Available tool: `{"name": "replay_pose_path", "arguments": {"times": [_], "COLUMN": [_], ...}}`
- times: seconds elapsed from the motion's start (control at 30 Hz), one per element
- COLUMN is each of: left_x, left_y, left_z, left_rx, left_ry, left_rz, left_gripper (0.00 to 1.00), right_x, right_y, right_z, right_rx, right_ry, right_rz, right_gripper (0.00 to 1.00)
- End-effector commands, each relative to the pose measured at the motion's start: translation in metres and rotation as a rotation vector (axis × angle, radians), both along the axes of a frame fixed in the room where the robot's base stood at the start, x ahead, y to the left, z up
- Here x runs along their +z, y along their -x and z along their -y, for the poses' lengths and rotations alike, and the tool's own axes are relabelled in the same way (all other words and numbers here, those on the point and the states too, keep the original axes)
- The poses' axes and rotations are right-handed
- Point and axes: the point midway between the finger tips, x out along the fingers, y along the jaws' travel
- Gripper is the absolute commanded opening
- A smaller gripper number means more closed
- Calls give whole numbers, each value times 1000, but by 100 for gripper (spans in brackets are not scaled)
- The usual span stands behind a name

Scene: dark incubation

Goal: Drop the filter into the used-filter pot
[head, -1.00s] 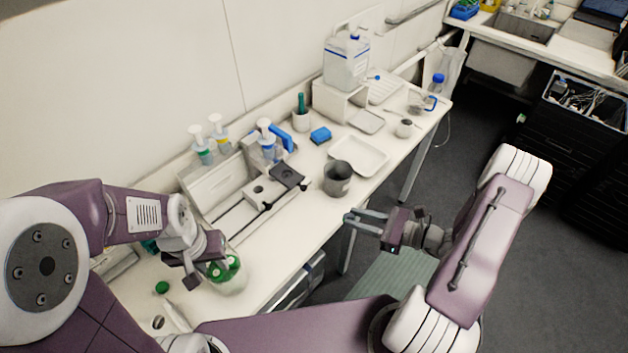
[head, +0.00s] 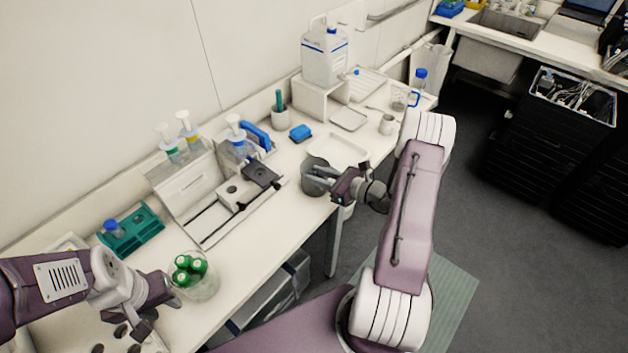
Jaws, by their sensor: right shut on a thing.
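The dark grey pot (head: 317,188) stands on the bench near its front edge. My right gripper (head: 318,176) reaches in from the right, with its fingertips over the pot's mouth. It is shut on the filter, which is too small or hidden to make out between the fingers. I cannot tell whether the fingertips are above the rim or slightly inside it. My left gripper (head: 157,316) is at the lower left, beside a clear jar with green-capped tubes (head: 190,272). Its fingers look apart, with nothing seen between them.
A white tray (head: 350,152) lies just behind the pot. A black-topped device (head: 262,173) is to its left, and a blue block (head: 300,132) sits behind. A teal rack (head: 131,233) is at the left. A large jug (head: 324,55) stands on a shelf.

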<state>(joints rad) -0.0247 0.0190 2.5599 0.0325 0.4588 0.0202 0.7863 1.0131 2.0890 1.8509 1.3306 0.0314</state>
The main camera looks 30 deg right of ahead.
Motion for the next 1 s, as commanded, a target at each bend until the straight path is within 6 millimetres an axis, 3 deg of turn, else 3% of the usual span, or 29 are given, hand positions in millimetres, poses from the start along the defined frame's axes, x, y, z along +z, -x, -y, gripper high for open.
{"name": "replay_pose_path", "arguments": {"times": [0.2, 0.43, 0.57, 1.0], "left_x": [13, 13, 8, -28], "left_y": [0, 0, 0, 0], "left_z": [0, 0, 0, 0], "left_rx": [0, 0, 0, 0], "left_ry": [0, 0, 0, 0], "left_rz": [0, 0, 0, 0], "left_gripper": [36, 36, 36, 36], "right_x": [33, 38, 30, -23], "right_y": [-30, -36, -35, -35], "right_z": [41, 51, 51, 50], "right_rx": [-165, -205, -203, -202], "right_ry": [-12, -19, -19, -18], "right_rz": [19, 26, 25, 25], "right_gripper": [0, 0, 0, 0]}}
